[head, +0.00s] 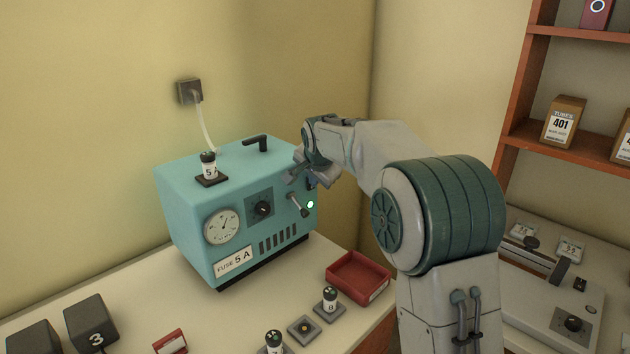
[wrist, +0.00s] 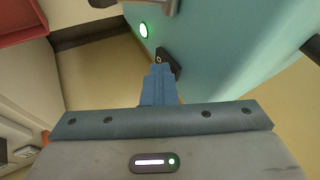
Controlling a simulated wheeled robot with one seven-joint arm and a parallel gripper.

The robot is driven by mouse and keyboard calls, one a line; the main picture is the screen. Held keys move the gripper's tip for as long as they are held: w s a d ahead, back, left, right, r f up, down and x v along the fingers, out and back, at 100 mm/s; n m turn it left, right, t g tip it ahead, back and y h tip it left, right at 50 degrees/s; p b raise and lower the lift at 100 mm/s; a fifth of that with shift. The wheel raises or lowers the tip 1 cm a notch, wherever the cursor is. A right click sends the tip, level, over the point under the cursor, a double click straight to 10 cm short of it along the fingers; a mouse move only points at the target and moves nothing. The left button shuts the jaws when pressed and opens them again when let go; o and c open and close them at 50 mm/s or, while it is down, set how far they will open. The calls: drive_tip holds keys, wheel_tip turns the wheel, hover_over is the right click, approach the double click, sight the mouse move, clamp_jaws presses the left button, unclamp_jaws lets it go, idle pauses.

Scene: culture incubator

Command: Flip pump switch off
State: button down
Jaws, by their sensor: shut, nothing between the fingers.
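The pump unit is a teal box (head: 190,215) on the counter, with a gauge, a black knob and a lit green lamp (head: 310,204) on its front. A grey lever (head: 297,203) sits left of the lamp, angled downward. In the wrist view, the green lamp (wrist: 143,30) glows near the top. A small black fitting (wrist: 170,65) on the teal panel lies just beyond my fingertips; I cannot tell whether they touch it. My gripper (head: 291,177) is shut and empty, close to the front panel above the lever. It also shows in the wrist view (wrist: 158,75).
A fuse-like cylinder marked 5 (head: 208,166) and a black handle (head: 256,144) are on the box top. A red tray (head: 358,279), a cylinder marked 8 (head: 330,301) and black blocks (head: 90,324) are on the counter. A shelf (head: 520,90) stands at right.

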idle(0.3)
drive_tip(key=shift+s+d, duration=0.2)
drive_tip(key=shift+d, duration=0.05)
drive_tip(key=s+d+f+b+v, duration=0.1)
drive_tip(key=b+v, duration=0.1)
drive_tip(key=v, duration=1)
drive_tip(key=shift+d, duration=0.4)
drive_tip(key=shift+r, duration=0.1)
drive_tip(key=w+d+f+m+y, duration=0.1)
drive_tip(key=d+f+y, duration=0.2)
drive_tip(key=d+y, duration=0.2)
drive_tip(key=shift+d+g, duration=0.4)
drive_tip(key=shift+d, duration=0.1)
drive_tip(key=shift+f, duration=0.1)
